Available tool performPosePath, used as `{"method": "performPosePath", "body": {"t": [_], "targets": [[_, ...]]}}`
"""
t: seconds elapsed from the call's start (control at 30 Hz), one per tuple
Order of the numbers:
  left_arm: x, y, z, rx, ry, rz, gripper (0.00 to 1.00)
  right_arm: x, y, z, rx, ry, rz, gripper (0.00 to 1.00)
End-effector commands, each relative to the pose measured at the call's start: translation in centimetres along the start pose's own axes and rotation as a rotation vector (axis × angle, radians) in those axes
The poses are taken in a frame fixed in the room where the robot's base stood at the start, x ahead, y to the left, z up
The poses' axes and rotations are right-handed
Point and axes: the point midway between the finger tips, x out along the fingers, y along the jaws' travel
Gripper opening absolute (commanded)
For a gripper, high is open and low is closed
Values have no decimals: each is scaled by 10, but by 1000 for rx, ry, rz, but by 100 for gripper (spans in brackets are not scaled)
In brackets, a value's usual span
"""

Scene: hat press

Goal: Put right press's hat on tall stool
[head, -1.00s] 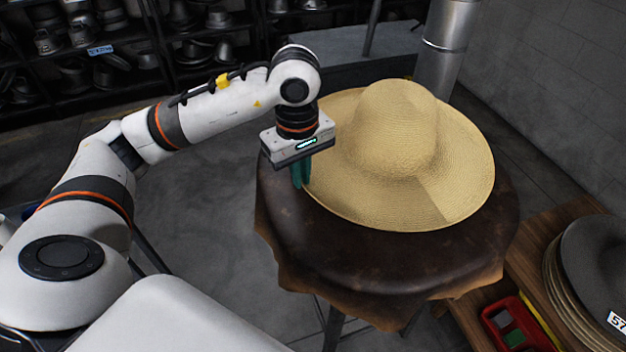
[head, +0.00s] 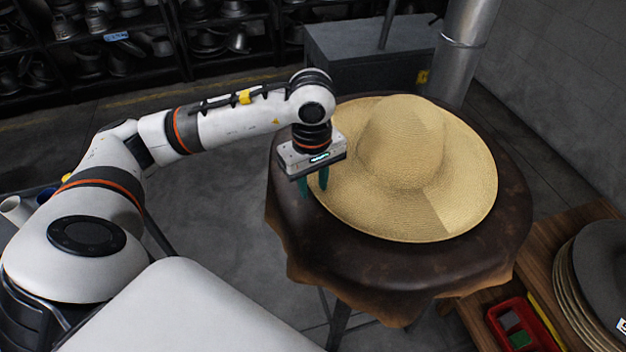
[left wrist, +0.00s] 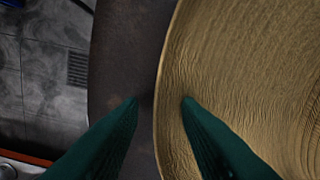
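A straw-coloured wide-brimmed hat (head: 400,140) lies crown up on the dark, round, leather-covered top of the tall stool (head: 400,275). My left gripper (head: 314,190) points down at the hat's left brim edge. Its green fingers are apart. In the left wrist view the brim (left wrist: 245,75) lies under the right finger, its edge passes between the fingertips (left wrist: 160,100), and the left finger is over the bare stool top (left wrist: 115,65). I cannot tell whether a finger touches the brim. My right gripper is not in view.
A wooden shelf (head: 545,265) at the lower right holds a stack of grey and tan hats (head: 600,270) and a red tray (head: 515,325). A metal pipe (head: 465,50) and a grey box (head: 350,50) stand behind the stool. Dark racks line the back. Floor left of the stool is clear.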

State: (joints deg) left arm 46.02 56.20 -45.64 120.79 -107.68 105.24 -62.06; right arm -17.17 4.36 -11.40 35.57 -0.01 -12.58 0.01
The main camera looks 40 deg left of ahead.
Motion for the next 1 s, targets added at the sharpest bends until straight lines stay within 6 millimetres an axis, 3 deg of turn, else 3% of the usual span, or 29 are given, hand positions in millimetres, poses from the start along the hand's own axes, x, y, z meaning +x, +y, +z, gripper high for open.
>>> {"method": "performPosePath", "body": {"t": [0.33, 0.47, 0.7, 1.0], "targets": [[-8, -1, 0, 0, 0, -3, 31, -2, -4, -2, -3, 4, -5, 0], [-30, -1, 0, 1, -2, -8, 31, 2, -4, -3, -3, 4, -5, 0], [-87, -1, 0, 1, -3, -6, 31, 3, -4, -3, -4, 5, -4, 0], [-120, 0, 0, 1, -1, -2, 31, -2, -4, -2, -4, 4, -4, 0]]}}
